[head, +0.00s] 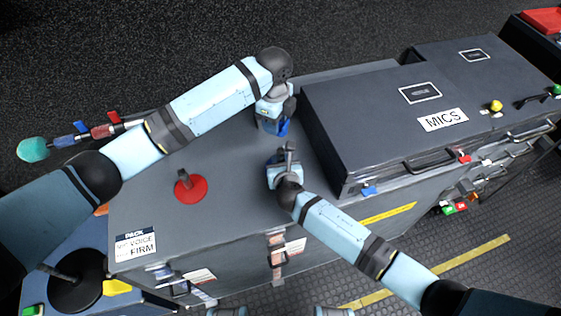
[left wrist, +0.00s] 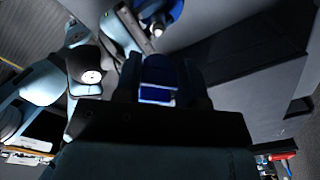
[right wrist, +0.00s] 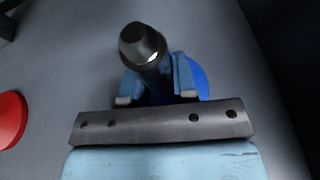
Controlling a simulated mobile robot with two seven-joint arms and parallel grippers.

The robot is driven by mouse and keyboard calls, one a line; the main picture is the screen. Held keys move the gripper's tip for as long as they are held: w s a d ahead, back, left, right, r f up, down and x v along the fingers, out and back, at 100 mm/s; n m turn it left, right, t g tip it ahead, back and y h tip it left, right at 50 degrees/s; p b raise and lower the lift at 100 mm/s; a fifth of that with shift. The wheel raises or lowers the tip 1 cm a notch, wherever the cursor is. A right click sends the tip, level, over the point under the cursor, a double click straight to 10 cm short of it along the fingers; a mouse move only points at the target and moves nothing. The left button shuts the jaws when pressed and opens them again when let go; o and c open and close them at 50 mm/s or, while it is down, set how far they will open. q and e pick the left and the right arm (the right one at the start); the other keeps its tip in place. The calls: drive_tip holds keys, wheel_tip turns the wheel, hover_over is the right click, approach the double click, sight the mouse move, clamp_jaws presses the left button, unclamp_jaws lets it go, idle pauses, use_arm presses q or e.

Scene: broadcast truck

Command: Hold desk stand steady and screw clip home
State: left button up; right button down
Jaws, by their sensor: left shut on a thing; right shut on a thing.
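The blue desk stand (head: 283,128) is on the grey case top, mostly hidden by my grippers. My left gripper (head: 272,112) is shut at it from the far side; in the left wrist view a blue part (left wrist: 158,80) shows between its fingers. My right gripper (head: 285,166) is shut on a dark, upright cylindrical piece, seemingly the clip (right wrist: 142,45), with a bright metal band. In the right wrist view the stand's blue round base (right wrist: 200,80) shows behind the fingers. I cannot tell how far the clip is seated on the stand.
A red round stand (head: 198,192) with a dark post sits to the left on the case top (head: 235,205). A raised case marked MICS (head: 395,110) stands close on the right. A microphone with a teal head (head: 33,150) is at the far left.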

use_arm(q)
approach(281, 160)
drive_tip(key=shift+w+a+f, duration=0.15)
drive_tip(key=shift+w+a, duration=0.6)
drive_tip(key=shift+w, duration=0.25)
drive_tip(key=shift+f, duration=0.1)
drive_tip(key=shift+f, duration=0.8)
drive_tip(key=shift+f, duration=0.6)
drive_tip(key=m, duration=0.5)
drive_tip(key=d+m, duration=0.1)
drive_tip(key=m, duration=0.5)
drive_tip(key=d+m, duration=0.1)
drive_tip(key=m, duration=0.4)
drive_tip(key=shift+w+m, duration=0.3)
drive_tip(key=shift+w, duration=0.05)
